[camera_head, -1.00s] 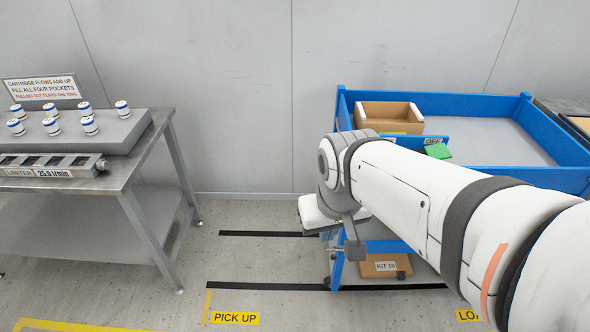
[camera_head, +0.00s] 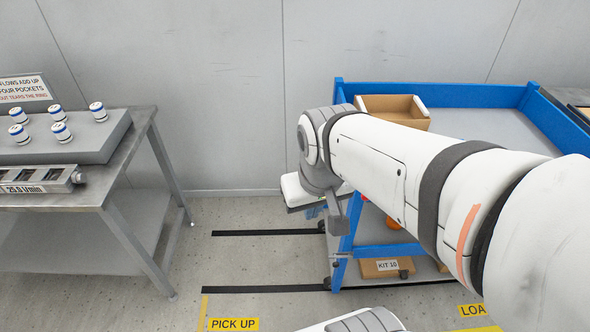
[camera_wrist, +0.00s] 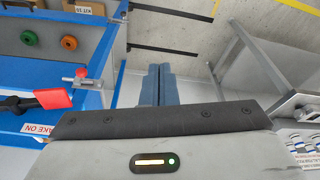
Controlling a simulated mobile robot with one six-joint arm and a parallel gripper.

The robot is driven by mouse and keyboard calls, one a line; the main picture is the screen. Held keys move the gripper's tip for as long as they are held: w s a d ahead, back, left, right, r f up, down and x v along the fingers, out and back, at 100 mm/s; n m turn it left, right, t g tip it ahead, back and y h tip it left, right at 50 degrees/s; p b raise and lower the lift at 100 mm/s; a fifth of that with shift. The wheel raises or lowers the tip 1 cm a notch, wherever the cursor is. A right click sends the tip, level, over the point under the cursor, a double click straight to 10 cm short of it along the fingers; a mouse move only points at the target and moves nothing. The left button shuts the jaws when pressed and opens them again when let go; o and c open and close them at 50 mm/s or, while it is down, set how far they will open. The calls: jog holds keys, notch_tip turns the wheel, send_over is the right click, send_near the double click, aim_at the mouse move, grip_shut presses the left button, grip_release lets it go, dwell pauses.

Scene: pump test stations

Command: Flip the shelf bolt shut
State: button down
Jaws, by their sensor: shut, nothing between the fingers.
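In the wrist view, a small silver metal bolt (camera_wrist: 82,78) with a round knob sits at the edge of the blue cart, left of my gripper; I take it for the shelf bolt. Its exact position, open or shut, I cannot tell. My gripper (camera_wrist: 160,72) is shut and empty, its blue-grey fingers together and apart from the bolt. In the head view my gripper (camera_head: 316,211) hangs beside the left end of the blue cart (camera_head: 345,235), largely hidden by my arm.
A red-tipped lever (camera_wrist: 53,98) by a partly hidden label is close left of my fingers. A box marked KIT 10 (camera_head: 380,267) is low on the cart. Open floor separates the cart from the steel table (camera_head: 130,150).

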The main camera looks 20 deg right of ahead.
aim_at(334, 263)
jog(key=w+d+f+n+g+h+b, duration=0.1)
jog(key=w+f+n+h+b, duration=0.2)
jog(key=f, duration=1)
jog(key=w+d+f+n+g+h+b, duration=0.1)
jog(key=w+f+n+g+h+b, duration=0.1)
jog(key=w+f+n+b, duration=0.5)
jog(key=w+f+n+g+h+b, duration=0.2)
jog(key=w+f+n+b, duration=0.3)
jog(key=f, duration=1.4)
jog(key=h+b, duration=0.1)
jog(key=b, duration=0.1)
jog(key=shift+w+d+f+h+b, duration=0.15)
jog(key=shift+d+f+h+b, duration=0.15)
jog(key=shift+d+b, duration=0.1)
jog(key=shift+f, duration=0.1)
jog(key=b+x, duration=0.4)
jog(key=x, duration=1)
jog(key=shift+d, duration=0.15)
